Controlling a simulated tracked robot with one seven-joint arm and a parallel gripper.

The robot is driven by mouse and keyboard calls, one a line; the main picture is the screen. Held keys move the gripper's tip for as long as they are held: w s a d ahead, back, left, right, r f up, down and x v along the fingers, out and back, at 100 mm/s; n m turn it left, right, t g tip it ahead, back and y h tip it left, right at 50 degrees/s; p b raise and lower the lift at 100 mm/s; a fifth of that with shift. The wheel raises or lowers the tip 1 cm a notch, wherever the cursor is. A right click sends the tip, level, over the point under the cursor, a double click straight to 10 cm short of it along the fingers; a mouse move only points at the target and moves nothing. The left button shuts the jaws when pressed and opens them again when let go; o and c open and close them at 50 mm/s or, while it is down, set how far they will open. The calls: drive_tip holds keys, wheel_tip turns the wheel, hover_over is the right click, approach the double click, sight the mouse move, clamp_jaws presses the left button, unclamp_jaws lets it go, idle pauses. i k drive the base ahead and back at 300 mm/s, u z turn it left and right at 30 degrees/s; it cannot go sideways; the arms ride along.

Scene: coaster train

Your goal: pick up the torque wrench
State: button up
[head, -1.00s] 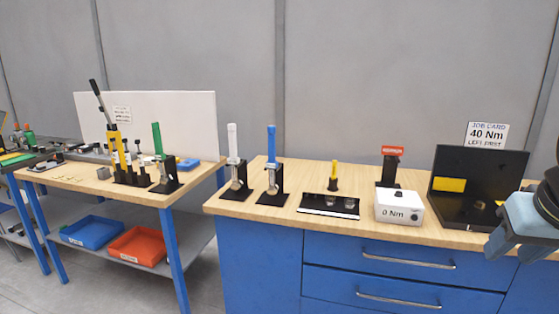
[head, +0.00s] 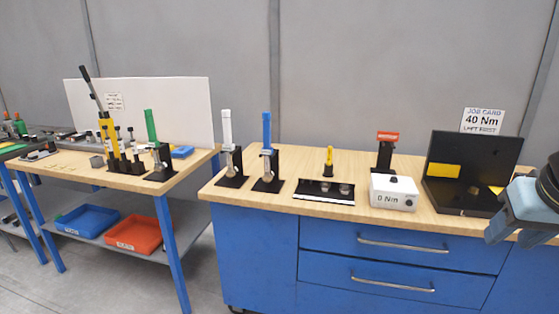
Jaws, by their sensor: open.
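No tool in view has a readable torque wrench label. Upright tools in black stands are a white-handled one (head: 227,132) and a blue-handled one (head: 267,135) on the near bench, and a green-handled one (head: 151,128) on the left table. The white and blue ones have round silver parts low in their stands. I cannot tell which of them is the torque wrench. My gripper (head: 508,232) is at the right edge, open, in front of the bench's right end and well right of these tools. It is partly cut off by the frame.
The near bench (head: 300,157) also bears a black tray (head: 310,188), a white "0 Nm" box (head: 393,193), a red-topped stand (head: 387,137), an open black case (head: 470,165) and a "40 Nm" job card (head: 483,120). Blue (head: 88,221) and red (head: 135,234) bins sit under the left table.

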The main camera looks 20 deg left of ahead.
sight(267, 149)
drive_tip(key=u, duration=1)
drive_tip(key=i, duration=0.15)
drive_tip(key=z, duration=3.25)
drive_tip(key=k, duration=2.1)
drive_tip(key=u, duration=1.8)
